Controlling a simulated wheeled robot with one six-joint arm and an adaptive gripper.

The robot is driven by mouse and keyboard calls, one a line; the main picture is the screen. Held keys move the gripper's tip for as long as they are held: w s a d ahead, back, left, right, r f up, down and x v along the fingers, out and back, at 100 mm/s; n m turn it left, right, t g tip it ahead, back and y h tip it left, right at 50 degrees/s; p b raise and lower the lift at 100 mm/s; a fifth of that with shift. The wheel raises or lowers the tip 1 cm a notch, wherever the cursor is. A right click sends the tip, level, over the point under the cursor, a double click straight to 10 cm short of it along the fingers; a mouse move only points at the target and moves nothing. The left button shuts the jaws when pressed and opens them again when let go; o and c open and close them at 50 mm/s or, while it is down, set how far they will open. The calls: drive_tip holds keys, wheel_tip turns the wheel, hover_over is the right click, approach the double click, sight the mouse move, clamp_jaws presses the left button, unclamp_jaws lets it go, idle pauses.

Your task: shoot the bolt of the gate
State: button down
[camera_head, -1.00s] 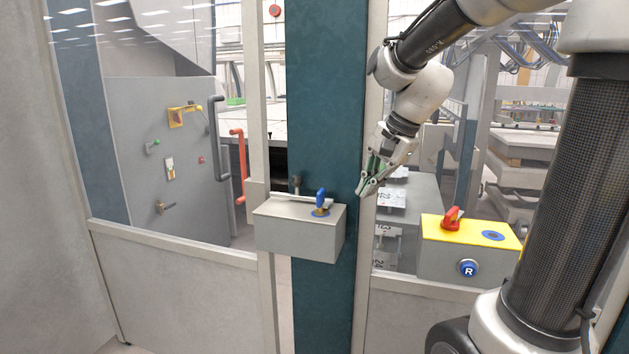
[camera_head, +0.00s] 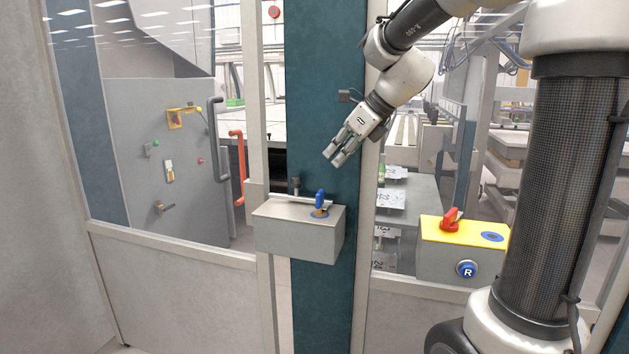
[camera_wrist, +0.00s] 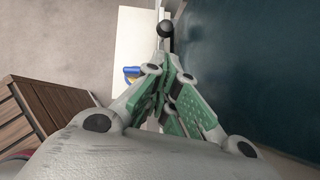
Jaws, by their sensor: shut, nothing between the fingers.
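A grey box (camera_head: 298,232) is mounted at the gate's edge, in front of the dark teal post (camera_head: 325,90). A pale bolt rod (camera_head: 300,199) lies along its top, with a small dark knob (camera_head: 295,182) standing up at its back. The wrist view shows a black ball knob (camera_wrist: 165,28) beyond my fingertips, apart from them. A blue key-like handle (camera_head: 320,199) stands at the box's right end; blue also shows in the wrist view (camera_wrist: 131,72). My gripper (camera_head: 336,160) is shut and empty, above and right of the knob, pointing down and left.
The gate's grey framed panel (camera_head: 180,285) with a window is at left. Behind it are a red handle (camera_head: 238,165) and a grey handle (camera_head: 218,140). A yellow-topped box (camera_head: 465,232) with a red switch and a blue R button is at right.

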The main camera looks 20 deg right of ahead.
drive_tip(key=x, duration=1)
drive_tip(key=w+a, duration=0.1)
drive_tip(key=a, duration=0.1)
drive_tip(key=w+a, duration=0.3)
drive_tip(key=a, duration=0.1)
drive_tip(key=shift+w+a, duration=0.1)
drive_tip(key=shift+w, duration=0.1)
drive_tip(key=shift+r, duration=0.1)
